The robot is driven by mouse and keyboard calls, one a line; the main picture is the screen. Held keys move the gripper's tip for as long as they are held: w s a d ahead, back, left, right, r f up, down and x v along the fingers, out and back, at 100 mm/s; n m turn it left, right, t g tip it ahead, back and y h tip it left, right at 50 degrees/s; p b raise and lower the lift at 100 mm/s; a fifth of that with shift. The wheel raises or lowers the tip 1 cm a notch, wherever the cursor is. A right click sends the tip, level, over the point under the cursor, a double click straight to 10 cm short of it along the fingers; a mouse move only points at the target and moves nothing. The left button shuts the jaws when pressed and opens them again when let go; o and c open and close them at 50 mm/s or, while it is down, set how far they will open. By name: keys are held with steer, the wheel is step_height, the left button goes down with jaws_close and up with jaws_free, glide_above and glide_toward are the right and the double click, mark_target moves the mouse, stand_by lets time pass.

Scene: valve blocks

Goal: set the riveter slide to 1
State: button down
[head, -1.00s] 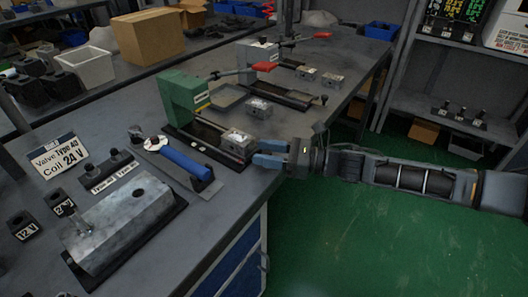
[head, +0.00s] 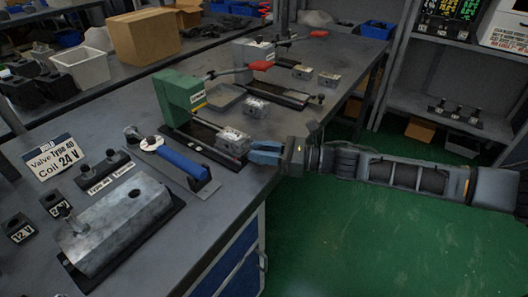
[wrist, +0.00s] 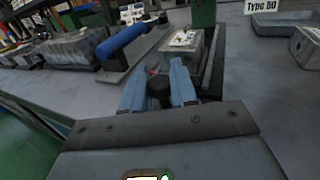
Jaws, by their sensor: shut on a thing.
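The riveter is a green press (head: 182,97) with a red-tipped lever, standing on a dark base on the bench. Its slide is a grey metal block (head: 233,141) on a rail at the front of the base; it also shows in the wrist view (wrist: 182,41). My gripper (head: 254,153) is at the near end of the slide, at the bench edge. In the wrist view its blue fingers (wrist: 160,92) are shut around a black knob (wrist: 159,88) in front of the block. Slide position marks cannot be read.
A blue-handled tool (head: 180,160) lies left of the riveter. A large metal block (head: 118,220) and a "Valve Type 40, Coil 24 V" sign (head: 54,160) are further left. A second press (head: 253,50) stands behind. The floor on the right is open.

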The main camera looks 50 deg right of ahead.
mark_target(248, 141)
steer(key=w+b, duration=0.2)
steer(key=w, duration=0.4)
steer(key=shift+w+a+r, duration=0.1)
steer(key=shift+w+a, duration=0.05)
steer(key=shift+w, duration=0.1)
steer(key=shift+w+r, duration=0.2)
steer(key=shift+w, duration=0.4)
steer(key=c, duration=1.1)
jaws_free()
steer(key=shift+c, duration=0.2)
steer(key=shift+o, duration=0.7)
steer(key=shift+f, duration=0.1)
steer(key=shift+s, duration=0.1)
